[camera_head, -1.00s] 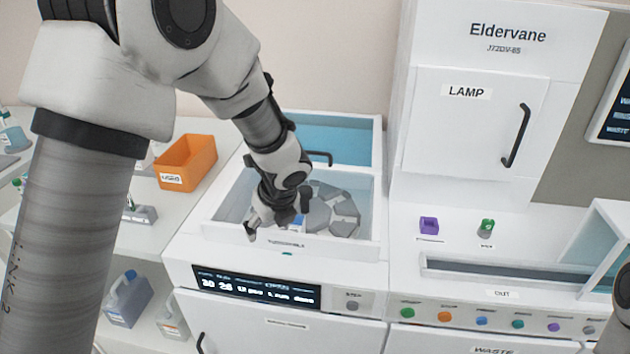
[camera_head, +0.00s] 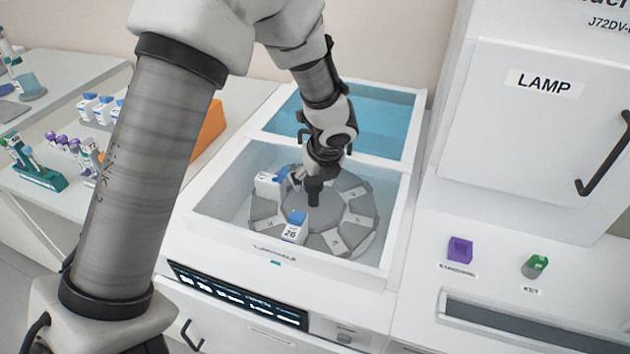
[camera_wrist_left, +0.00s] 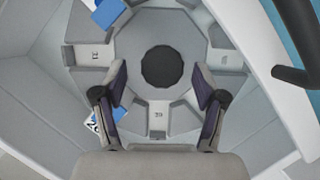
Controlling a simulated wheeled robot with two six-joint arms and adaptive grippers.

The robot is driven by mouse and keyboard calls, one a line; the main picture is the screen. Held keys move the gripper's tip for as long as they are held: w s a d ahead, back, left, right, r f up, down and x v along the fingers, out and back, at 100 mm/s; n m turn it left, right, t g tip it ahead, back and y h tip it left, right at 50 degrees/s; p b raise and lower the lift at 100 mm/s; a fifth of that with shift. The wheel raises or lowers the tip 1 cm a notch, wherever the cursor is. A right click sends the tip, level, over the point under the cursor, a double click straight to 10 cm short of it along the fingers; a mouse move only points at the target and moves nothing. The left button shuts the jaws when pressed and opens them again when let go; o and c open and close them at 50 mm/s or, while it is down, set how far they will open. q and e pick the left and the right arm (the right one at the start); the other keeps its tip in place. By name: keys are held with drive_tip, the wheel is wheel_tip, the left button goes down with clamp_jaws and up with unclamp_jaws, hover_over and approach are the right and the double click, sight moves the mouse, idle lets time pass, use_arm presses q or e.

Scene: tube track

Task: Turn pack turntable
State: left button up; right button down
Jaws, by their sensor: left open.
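The grey pack turntable (camera_head: 350,230) sits in a white-walled well of the machine, with numbered slots around its rim. It fills much of the left wrist view (camera_wrist_left: 190,65), with a dark round hub at its middle (camera_wrist_left: 160,67). Two white packs with blue tops stand on it: one marked 26 (camera_head: 293,229) at the front, one at the back left (camera_head: 268,183). My left gripper (camera_head: 304,185) is over the turntable near its hub. In the left wrist view its two fingers (camera_wrist_left: 160,105) are apart with nothing between them. My right gripper is not in view.
The well's white front rim (camera_head: 280,250) and side walls surround the turntable. A blue-lidded compartment (camera_head: 375,125) with a dark handle lies behind. An orange bin (camera_head: 210,130) is partly hidden behind my arm.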

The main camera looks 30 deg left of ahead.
use_arm(q)
drive_tip(key=shift+w+a+f, duration=0.2)
drive_tip(key=shift+w+f, duration=0.3)
drive_tip(key=shift+f, duration=0.3)
drive_tip(key=shift+s+r, duration=0.25)
drive_tip(key=shift+s, duration=0.15)
drive_tip(key=c, duration=0.5)
drive_tip(key=shift+d, duration=0.1)
clamp_jaws()
